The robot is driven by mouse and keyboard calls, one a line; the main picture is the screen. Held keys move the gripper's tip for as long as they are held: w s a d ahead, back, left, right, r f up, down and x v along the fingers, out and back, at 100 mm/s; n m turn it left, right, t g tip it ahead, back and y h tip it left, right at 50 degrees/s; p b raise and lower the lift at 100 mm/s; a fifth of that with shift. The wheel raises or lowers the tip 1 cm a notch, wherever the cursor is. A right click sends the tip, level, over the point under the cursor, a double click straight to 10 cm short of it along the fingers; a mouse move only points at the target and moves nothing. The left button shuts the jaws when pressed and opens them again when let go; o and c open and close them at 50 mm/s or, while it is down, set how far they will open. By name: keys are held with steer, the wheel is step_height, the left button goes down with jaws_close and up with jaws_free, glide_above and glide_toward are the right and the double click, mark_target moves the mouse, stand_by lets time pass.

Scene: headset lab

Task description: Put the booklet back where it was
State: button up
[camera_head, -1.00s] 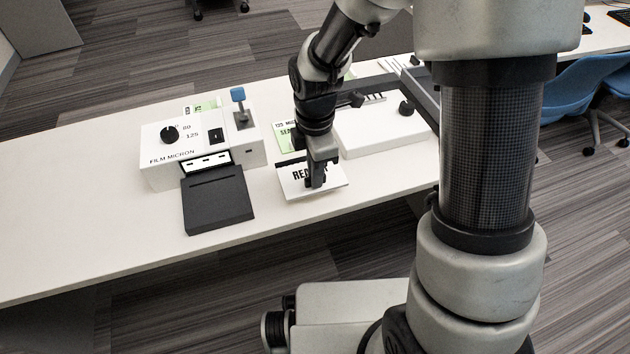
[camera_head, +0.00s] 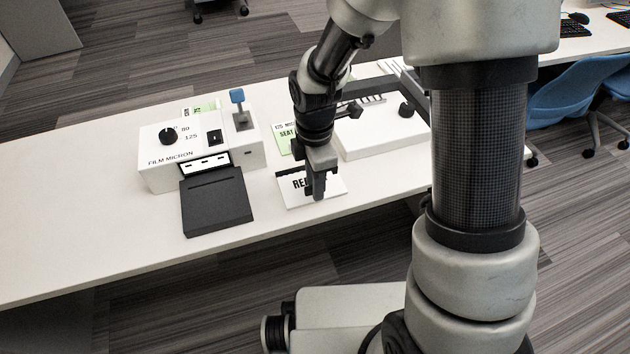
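A white booklet (camera_head: 291,196) with bold black lettering, partly covered, and a dark strip along its back edge is near the front edge of the table, right of the black pad. My gripper (camera_head: 318,197) points down over its middle and right part and hides some of the lettering. The fingers overlap the booklet in this view. I cannot tell whether they grip it or only stand in front of it, nor whether the booklet lies flat on the table or slightly above it.
A white film micron device (camera_head: 160,178) with a dial and a blue-topped lever stands left, a black pad (camera_head: 215,205) before it. A green-and-white card (camera_head: 285,137) lies behind my gripper. A white flat device (camera_head: 375,142) is close on the right. The left table (camera_head: 70,215) is clear.

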step_height(320, 180, up, 12)
steer(key=p, duration=0.3)
steer(key=s+d+r+m+t, duration=0.3)
steer(key=s+d+r+m, duration=0.4)
steer(key=m, duration=0.4)
steer(key=s+d+r+m+t, duration=0.3)
steer(key=s+d+r+m, duration=0.3)
steer(key=r+m, duration=0.4)
step_height(320, 180, up, 17)
steer(key=a+p, duration=0.1)
steer(key=p, duration=1.6)
steer(key=shift+s+a+r, duration=0.15)
steer(key=shift+s, duration=0.2)
